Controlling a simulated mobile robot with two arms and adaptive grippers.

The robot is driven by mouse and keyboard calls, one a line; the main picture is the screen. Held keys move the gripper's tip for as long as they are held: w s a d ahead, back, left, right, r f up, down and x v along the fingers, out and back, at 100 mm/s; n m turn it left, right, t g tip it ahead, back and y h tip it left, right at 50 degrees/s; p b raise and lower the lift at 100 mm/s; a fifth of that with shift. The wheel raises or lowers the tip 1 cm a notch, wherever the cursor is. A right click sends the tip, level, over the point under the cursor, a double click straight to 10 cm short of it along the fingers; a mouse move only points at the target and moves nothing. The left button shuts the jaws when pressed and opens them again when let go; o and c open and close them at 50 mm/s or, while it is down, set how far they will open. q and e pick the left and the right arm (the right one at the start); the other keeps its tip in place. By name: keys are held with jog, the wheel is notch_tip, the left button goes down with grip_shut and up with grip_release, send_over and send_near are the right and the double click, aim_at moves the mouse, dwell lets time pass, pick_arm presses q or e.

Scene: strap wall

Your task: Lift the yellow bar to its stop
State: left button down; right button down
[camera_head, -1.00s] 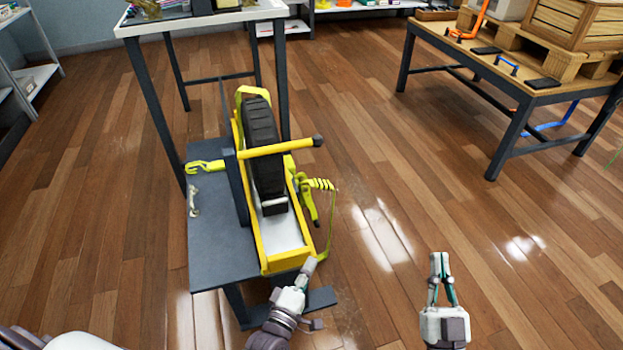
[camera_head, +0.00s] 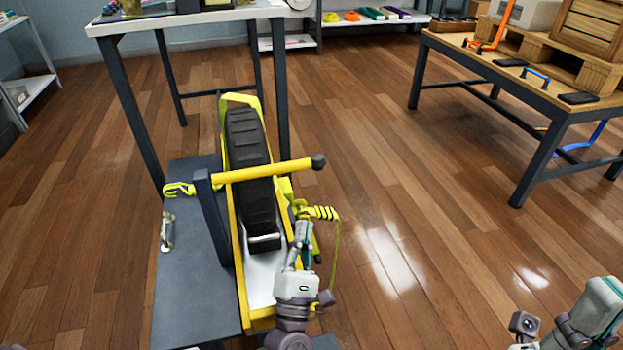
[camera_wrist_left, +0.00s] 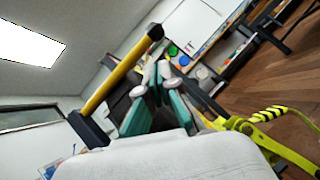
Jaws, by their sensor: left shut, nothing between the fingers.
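The yellow bar (camera_head: 265,172) has a dark knob at its right end and meets a dark post at its left. It crosses in front of the black ribbed, wheel-like part in the yellow frame and also shows in the left wrist view (camera_wrist_left: 116,80). My left gripper (camera_head: 302,232) is shut and empty, below and nearer than the bar's knob end, apart from it. Its closed fingers (camera_wrist_left: 157,75) show in the left wrist view, with the bar beyond to the upper left. My right gripper (camera_head: 598,310) is at the bottom right corner; its fingertips are not clear.
A yellow-green strap with a coil (camera_head: 322,212) hangs at the frame's right. A white-topped table (camera_head: 190,20) stands behind. A wooden-topped table (camera_head: 455,45) is at right. The floor between is clear.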

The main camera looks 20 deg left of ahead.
pick_arm(q)
jog(key=shift+s, duration=0.1)
jog(key=x, duration=1)
jog(key=shift+b, duration=0.4)
jog(key=shift+r, duration=0.15)
